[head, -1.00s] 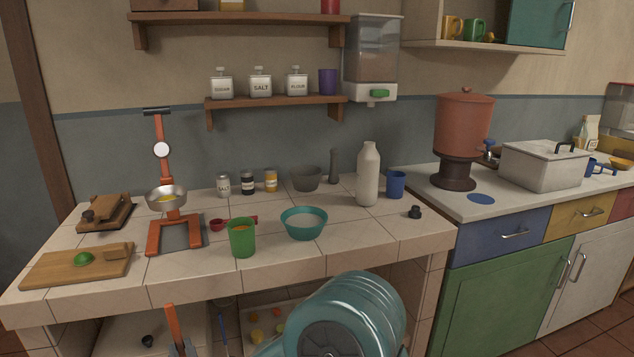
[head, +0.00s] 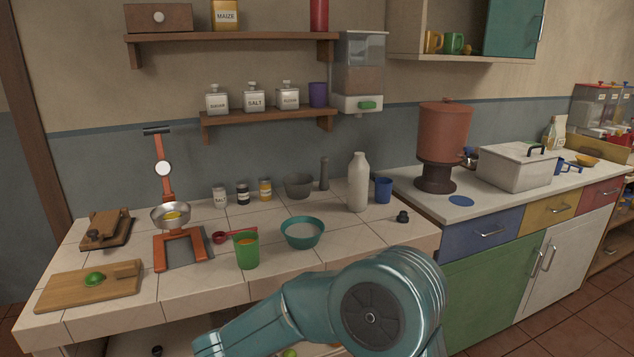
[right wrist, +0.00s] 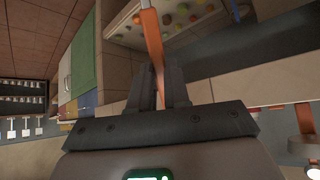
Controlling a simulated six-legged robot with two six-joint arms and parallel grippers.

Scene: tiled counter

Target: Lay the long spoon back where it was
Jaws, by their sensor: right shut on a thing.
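The long spoon (right wrist: 153,38) shows in the right wrist view only as a long orange-brown piece. It runs up from between the fingers of my right gripper (right wrist: 161,72), which is shut on it. I cannot make out the spoon's bowl. In the head view my teal right arm crosses the bottom, in front of the counter, and its gripper and the spoon are out of that picture. My left gripper is in neither current view.
The tiled counter (head: 205,293) holds a cutting board (head: 60,287), an orange scale (head: 180,250), a green cup (head: 246,252), a teal bowl (head: 302,233) and a white bottle (head: 358,183). A tray of small coloured pieces (right wrist: 180,18) shows in the right wrist view.

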